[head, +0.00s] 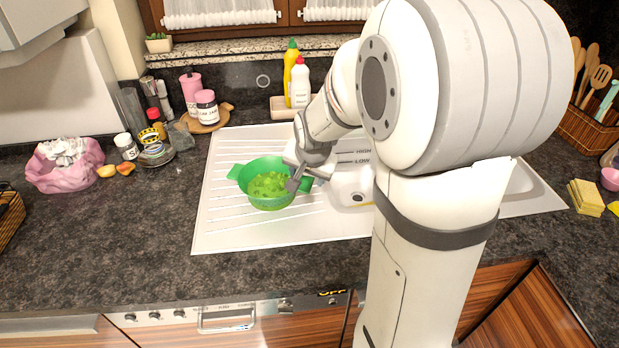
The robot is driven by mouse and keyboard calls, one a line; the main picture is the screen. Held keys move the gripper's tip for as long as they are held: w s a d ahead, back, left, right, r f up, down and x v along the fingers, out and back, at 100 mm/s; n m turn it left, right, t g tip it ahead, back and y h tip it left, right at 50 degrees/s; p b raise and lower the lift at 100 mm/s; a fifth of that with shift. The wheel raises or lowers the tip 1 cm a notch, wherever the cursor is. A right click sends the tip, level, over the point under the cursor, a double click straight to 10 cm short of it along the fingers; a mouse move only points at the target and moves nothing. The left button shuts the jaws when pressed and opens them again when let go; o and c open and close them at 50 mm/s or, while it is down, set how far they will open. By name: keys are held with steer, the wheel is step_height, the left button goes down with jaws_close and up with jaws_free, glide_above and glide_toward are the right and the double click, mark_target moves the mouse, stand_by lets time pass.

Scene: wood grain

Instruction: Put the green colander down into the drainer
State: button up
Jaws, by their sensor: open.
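The green colander (262,200) stands upright on the ribbed white drainer (222,222) left of the sink basin. Light green leafy contents show inside it, and its handles stick out left and right. My gripper (292,186) is at the colander's right rim, by the right handle. The gripper is open; whether its fingers touch the rim or straddle it cannot be told. My arm hides part of the sink and the colander's right edge.
The sink basin (352,185) is right of the colander, partly behind my arm. Bottles (299,82) stand behind the sink. A pink bowl (62,172), jars (206,107) and spice pots stand left. Dark counter (120,240) at front left is clear. Yellow sponges (585,197) lie right.

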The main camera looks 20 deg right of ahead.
steer(key=v, duration=0.9)
steer(key=s+a+f+n+g, duration=0.1)
steer(key=s+n, duration=0.3)
steer(key=s, duration=0.5)
steer(key=s+a+f+n+g, duration=0.1)
steer(key=s+a+n, duration=0.2)
steer(key=s, duration=0.5)
steer(key=shift+s+n+y, duration=0.3)
steer(key=shift+s+n, duration=0.1)
